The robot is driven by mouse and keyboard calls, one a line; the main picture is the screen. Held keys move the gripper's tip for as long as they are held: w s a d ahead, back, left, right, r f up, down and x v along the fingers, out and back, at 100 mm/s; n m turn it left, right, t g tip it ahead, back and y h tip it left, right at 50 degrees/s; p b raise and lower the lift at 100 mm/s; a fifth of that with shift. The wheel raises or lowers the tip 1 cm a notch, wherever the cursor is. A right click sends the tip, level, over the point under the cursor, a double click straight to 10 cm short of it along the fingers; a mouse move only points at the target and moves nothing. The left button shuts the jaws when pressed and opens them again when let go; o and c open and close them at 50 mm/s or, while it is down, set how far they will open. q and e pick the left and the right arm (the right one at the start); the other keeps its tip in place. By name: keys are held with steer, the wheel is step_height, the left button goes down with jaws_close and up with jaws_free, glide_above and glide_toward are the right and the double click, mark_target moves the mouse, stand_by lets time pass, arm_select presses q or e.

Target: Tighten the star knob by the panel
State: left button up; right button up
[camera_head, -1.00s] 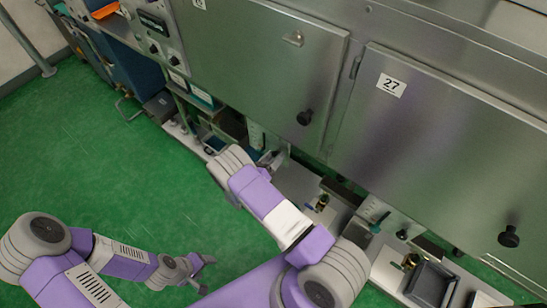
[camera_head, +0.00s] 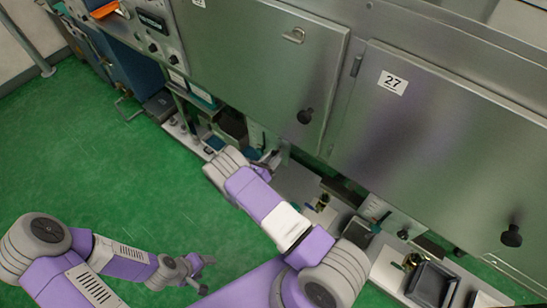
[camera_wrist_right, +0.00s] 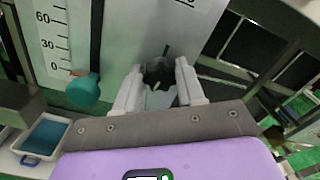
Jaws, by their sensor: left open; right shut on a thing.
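The dark star knob (camera_wrist_right: 158,72) is between the two pale fingers of my right gripper (camera_wrist_right: 160,88) in the right wrist view. The gripper is shut on it, and the fingers hide its sides. A pale panel (camera_wrist_right: 135,35) with a printed scale stands behind it. In the head view my right gripper (camera_head: 271,161) reaches under the steel cabinet, and the knob cannot be made out there. My left gripper (camera_head: 203,274) is open and empty above the green floor at the lower left.
Steel doors with black knobs, one labelled 27 (camera_head: 392,83), overhang the shelf. A dark tray (camera_head: 433,284) is at lower right. Floor at left is clear.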

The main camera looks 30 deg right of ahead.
steer(key=shift+s+f+m+b, duration=0.1)
steer(key=shift+m+b, duration=2.45)
steer(key=shift+m, duration=6)
steer(key=shift+f+m+b, duration=0.1)
steer(key=shift+m+b, duration=2.45)
steer(key=shift+m, duration=6)
steer(key=shift+r, duration=0.1)
steer(key=o, duration=1)
steer(key=shift+o, duration=0.2)
